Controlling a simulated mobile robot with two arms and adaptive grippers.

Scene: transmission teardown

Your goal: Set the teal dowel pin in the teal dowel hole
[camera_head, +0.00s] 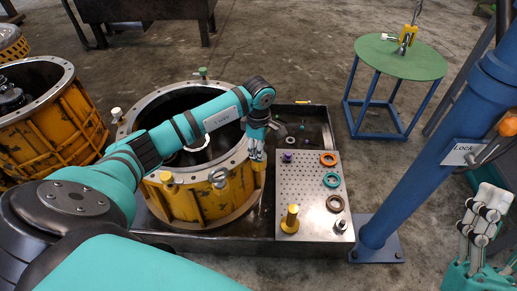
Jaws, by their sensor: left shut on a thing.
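My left gripper (256,152) reaches over the housing from the left, with its fingers pointing down at the right part of the rim. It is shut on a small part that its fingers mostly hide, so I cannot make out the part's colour. A small teal-topped piece (203,72) stands at the far rim of the yellow housing (205,206). I cannot tell whether it is a pin or marks a hole. No teal dowel hole can be told apart on the rim. My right gripper (486,212) is at the lower right, away from the housing; its jaw gap is unclear.
A perforated metal plate (307,179) in the dark tray (262,241) carries orange, teal and brown rings and a gold post (290,218). White, yellow and grey pieces stand around the rim. A blue post (412,165) rises right of the tray. A green round table (400,60) stands behind.

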